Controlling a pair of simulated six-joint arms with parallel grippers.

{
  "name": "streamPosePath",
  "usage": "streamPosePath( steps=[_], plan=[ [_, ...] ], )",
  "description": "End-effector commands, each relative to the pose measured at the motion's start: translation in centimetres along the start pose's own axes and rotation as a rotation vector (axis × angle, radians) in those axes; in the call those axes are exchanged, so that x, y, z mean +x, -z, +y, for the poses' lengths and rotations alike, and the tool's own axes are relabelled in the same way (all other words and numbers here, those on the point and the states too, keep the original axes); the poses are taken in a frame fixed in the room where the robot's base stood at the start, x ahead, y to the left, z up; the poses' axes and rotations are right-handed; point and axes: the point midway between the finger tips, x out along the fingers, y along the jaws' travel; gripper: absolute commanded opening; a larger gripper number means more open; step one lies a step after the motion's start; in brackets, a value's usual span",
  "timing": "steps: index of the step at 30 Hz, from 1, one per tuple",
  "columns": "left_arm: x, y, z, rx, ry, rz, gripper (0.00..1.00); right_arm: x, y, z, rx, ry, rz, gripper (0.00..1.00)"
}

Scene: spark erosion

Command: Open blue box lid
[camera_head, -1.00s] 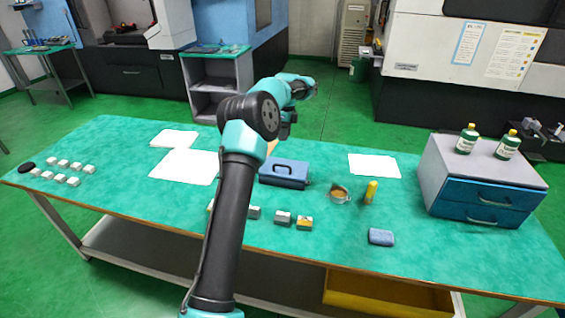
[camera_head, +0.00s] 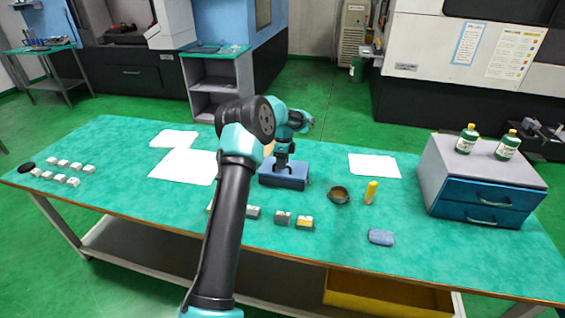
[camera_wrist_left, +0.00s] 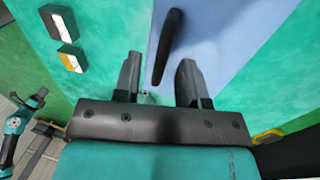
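The blue box (camera_head: 284,180) stands on the middle of the green table, its lid shut. My left gripper (camera_head: 282,160) points down over the lid, close above or at its handle. In the left wrist view, the fingers (camera_wrist_left: 158,78) are apart, with the dark handle (camera_wrist_left: 168,42) of the box lid (camera_wrist_left: 215,30) showing between them. I see no clear contact, and the handle is mostly hidden in the head view. Part of my right arm shows at the lower left of the wrist view, its end (camera_wrist_left: 38,98) too small to read.
Small blocks (camera_head: 283,217) lie in front of the box. A round cup (camera_head: 338,195), a yellow cylinder (camera_head: 370,192) and a blue sponge-like block (camera_head: 381,237) are to its right. White sheets (camera_head: 374,166) lie on both sides. A drawer unit (camera_head: 482,175) stands at the right.

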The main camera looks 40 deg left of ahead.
Motion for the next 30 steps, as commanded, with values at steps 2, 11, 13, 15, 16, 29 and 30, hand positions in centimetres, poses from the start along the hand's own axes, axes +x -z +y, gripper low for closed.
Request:
streamPosePath(
  steps=[2,11,13,15,16,29,30],
  plan=[
    [-0.01,0.00,0.00,0.000,0.000,0.000,0.38,0.00,0.00,0.00,0.000,0.000,0.000,0.48],
    [-0.03,0.02,-0.01,0.000,0.000,0.000,0.14,0.00,0.00,0.00,0.000,0.000,0.000,0.48],
    [-0.03,0.02,-0.01,0.000,0.000,0.000,0.07,0.00,0.00,0.00,0.000,0.000,0.000,0.48],
    [-0.03,0.02,-0.01,0.000,0.000,0.000,0.01,0.00,0.00,0.00,0.000,0.000,0.000,0.48],
    [-0.03,0.02,-0.01,0.000,0.000,0.000,0.00,0.00,0.00,0.00,0.000,0.000,0.000,0.48],
    [-0.07,0.02,-0.02,0.001,0.000,0.000,0.00,0.00,0.00,0.00,0.000,0.000,0.000,0.48],
    [-0.11,0.02,-0.04,0.000,0.000,0.000,0.00,0.00,0.00,0.00,0.000,0.000,0.000,0.48]
  ],
)
